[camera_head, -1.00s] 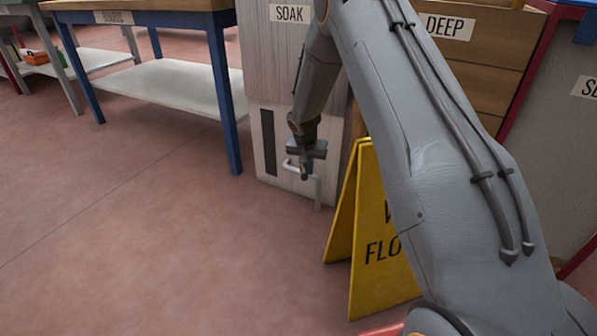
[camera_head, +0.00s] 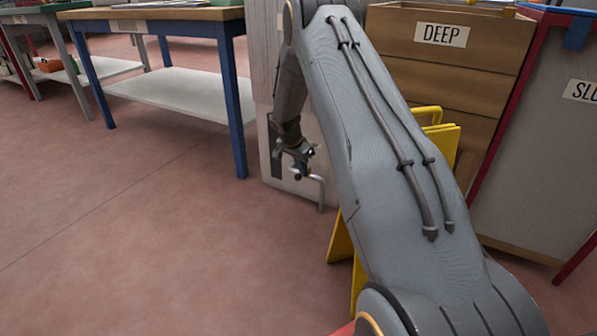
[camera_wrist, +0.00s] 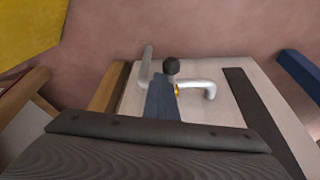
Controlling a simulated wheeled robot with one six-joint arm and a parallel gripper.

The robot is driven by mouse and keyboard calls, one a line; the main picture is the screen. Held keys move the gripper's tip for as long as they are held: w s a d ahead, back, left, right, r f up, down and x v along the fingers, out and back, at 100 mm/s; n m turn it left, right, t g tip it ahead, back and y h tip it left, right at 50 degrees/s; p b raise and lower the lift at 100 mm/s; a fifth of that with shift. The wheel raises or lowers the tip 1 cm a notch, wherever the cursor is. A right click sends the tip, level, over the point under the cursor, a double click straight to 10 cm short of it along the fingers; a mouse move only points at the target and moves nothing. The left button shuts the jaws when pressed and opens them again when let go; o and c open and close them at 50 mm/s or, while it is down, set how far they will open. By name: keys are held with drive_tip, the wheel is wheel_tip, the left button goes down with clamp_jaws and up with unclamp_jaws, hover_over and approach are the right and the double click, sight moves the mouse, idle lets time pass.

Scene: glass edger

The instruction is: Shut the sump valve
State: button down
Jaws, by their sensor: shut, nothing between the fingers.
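The valve sits low on the front of the pale soak cabinet (camera_head: 268,100). Its bent pale pipe (camera_head: 320,188) shows below and right of my gripper (camera_head: 300,174). In the wrist view the pipe (camera_wrist: 195,84) runs on both sides of my shut blue-grey fingers (camera_wrist: 162,98). A dark round knob (camera_wrist: 171,66) stands just past the fingertips, and a small brass part (camera_wrist: 177,89) shows beside them. The fingers hide the middle of the valve. I cannot tell whether they touch the knob, nor whether the valve is open or shut.
A yellow floor sign (camera_head: 342,245) stands right of the cabinet, largely behind my arm. A wooden crate labelled DEEP (camera_head: 480,95) and a grey bin (camera_head: 535,150) are farther right. A blue-legged table (camera_head: 233,110) is on the left. The floor at front left is clear.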

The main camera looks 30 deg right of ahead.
drive_tip(key=shift+w+a, duration=0.15)
drive_tip(key=shift+a, duration=0.2)
drive_tip(key=shift+a+r, duration=0.1)
drive_tip(key=shift+r, duration=0.05)
drive_tip(key=w+p+v, duration=0.2)
drive_tip(key=p+v, duration=0.3)
drive_tip(key=v, duration=0.4)
drive_tip(key=shift+d+r, duration=0.3)
drive_tip(key=shift+r, duration=0.05)
